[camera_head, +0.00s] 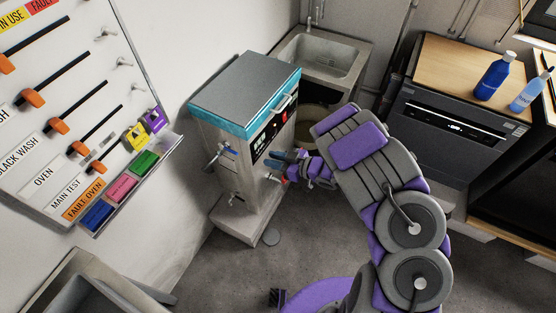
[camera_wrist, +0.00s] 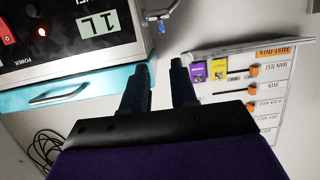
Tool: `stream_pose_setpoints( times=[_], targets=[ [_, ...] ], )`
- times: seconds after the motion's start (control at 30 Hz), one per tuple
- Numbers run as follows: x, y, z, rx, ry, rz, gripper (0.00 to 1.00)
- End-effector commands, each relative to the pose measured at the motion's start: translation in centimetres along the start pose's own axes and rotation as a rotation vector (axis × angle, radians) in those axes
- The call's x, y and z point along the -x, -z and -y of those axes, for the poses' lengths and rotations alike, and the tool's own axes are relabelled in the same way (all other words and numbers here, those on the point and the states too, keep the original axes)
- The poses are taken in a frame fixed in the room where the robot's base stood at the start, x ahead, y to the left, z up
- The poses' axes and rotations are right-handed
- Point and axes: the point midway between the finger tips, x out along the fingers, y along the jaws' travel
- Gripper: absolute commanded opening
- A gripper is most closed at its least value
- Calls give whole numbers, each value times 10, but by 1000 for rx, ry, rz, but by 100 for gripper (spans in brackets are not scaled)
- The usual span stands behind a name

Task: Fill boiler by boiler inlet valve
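The boiler (camera_head: 232,150) is a grey box with a teal-edged lid, standing on a pedestal by the wall. A valve with a blue handle (camera_head: 228,149) sticks out from its left side. A second small tap (camera_head: 234,199) is lower on that side. In the wrist view, my gripper (camera_wrist: 166,62) is open with nothing between the fingers. That view shows the boiler panel (camera_wrist: 60,45) upside down, and a valve with a blue part (camera_wrist: 160,18) beyond the fingertips.
A wall board (camera_head: 75,110) with orange-handled markers and a tray of coloured blocks hangs at the left. A sink (camera_head: 322,55) stands behind the boiler. Floor left of my arm is clear.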

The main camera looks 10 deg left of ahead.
Motion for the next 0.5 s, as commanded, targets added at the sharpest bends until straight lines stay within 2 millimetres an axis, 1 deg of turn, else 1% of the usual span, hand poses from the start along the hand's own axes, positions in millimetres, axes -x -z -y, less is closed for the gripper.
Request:
stream_pose_setpoints(
  times=[0.03,0.17,0.5],
  targets=[
    [-8,0,2,2,3,2,27],
    [-30,0,3,4,3,1,27],
    [-86,-2,0,1,1,-1,27]
  ],
)
